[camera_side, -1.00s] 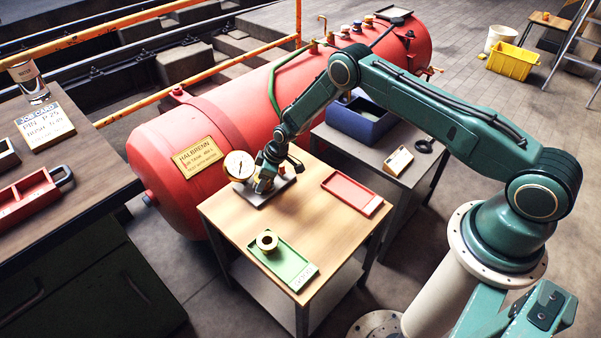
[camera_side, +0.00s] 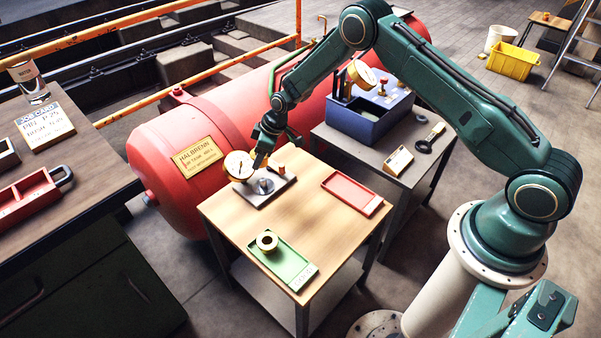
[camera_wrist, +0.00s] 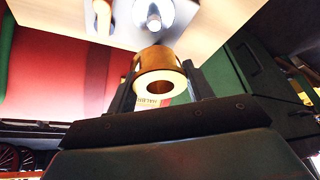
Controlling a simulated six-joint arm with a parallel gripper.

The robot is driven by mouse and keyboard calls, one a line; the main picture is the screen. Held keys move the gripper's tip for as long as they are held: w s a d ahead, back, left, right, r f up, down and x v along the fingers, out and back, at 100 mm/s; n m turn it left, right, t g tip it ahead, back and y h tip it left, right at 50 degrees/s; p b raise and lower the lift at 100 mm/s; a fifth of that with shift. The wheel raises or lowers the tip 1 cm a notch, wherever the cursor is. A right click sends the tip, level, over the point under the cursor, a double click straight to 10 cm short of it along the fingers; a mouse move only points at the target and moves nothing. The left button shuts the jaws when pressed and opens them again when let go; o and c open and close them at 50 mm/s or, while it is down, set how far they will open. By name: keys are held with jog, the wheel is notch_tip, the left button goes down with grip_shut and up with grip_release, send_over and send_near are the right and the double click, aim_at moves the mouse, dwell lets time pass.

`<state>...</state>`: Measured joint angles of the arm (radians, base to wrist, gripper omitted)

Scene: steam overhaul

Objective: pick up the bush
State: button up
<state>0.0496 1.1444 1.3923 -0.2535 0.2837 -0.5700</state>
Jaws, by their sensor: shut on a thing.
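The bush (camera_wrist: 160,78) is a bronze ring with a round hole, seen between my two fingers in the wrist view. My gripper (camera_side: 260,158) is shut on it, above the dark fixture plate (camera_side: 252,194) on the wooden table. In the side view my fingers hide most of the bush. The plate carries a short grey post (camera_side: 265,184) and a bronze pin (camera_side: 281,169). They also show in the wrist view as a silver post (camera_wrist: 153,15) and a bronze pin (camera_wrist: 103,15). A brass flanged ring (camera_side: 267,241) sits on the green tray (camera_side: 293,265).
An empty red tray (camera_side: 352,194) lies at the table's right. The red boiler (camera_side: 165,150) rises just behind. The table's middle is clear.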

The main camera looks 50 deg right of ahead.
notch_tip(320, 180, up, 10)
dwell(0.4)
dwell(0.5)
jog(key=s+d+n+g, duration=0.1)
jog(key=s+d+n, duration=0.2)
jog(key=s+d, duration=0.6)
jog(key=s+d+f+n+g+y, duration=0.1)
jog(key=s+d+n, duration=0.2)
jog(key=s+d, duration=0.5)
jog(key=s, duration=0.7)
jog(key=shift+d+f, duration=0.3)
jog(key=shift+d, duration=0.1)
notch_tip(320, 180, down, 16)
jog(key=shift+f, duration=0.1)
